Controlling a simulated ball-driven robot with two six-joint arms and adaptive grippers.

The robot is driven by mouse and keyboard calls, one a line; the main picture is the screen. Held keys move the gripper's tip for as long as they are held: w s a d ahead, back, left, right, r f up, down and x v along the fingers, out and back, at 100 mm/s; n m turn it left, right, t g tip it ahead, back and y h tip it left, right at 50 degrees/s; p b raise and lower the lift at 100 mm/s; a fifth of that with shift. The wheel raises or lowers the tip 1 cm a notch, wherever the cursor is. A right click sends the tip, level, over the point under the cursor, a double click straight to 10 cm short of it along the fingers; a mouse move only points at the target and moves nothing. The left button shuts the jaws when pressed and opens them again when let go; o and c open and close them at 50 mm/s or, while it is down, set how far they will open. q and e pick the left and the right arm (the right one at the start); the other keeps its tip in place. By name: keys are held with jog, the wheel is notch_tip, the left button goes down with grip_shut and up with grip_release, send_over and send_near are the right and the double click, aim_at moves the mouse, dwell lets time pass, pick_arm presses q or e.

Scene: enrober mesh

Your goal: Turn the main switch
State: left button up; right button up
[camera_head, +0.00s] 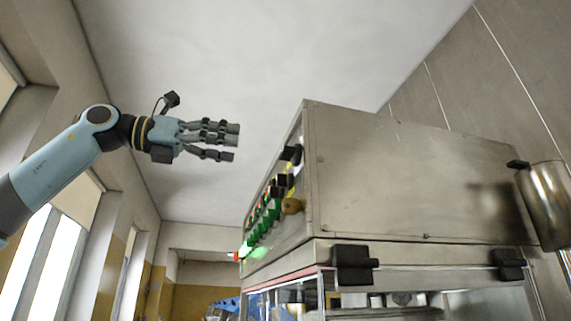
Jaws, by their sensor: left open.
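A steel machine cabinet (410,180) fills the right half of the head view. Its control panel faces left and shows at a steep angle. A black knob (291,153) sticks out near the panel's top, and a yellowish-brown knob (293,205) sits lower, near the cabinet edge. I cannot tell from here which control is the main switch or how it is turned. My left gripper (234,142) is open and empty, left of the panel with its fingers pointing right, apart from the controls in the picture. My right gripper is not in view.
Several lit green buttons (263,222) run down the panel, with a red one (239,256) at the lower left. Black hinges (354,265) project from the cabinet's lower front. A steel cylinder (546,203) stands at the right. Windows line the left wall.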

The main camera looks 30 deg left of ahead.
aim_at(290, 154)
pick_arm(q)
jog(key=p+x, duration=0.6)
jog(key=x, duration=0.5)
jog(key=shift+s+d+r, duration=0.1)
jog(key=shift+d+r, duration=0.05)
jog(key=shift+c, duration=1.4)
jog(key=c, duration=0.9)
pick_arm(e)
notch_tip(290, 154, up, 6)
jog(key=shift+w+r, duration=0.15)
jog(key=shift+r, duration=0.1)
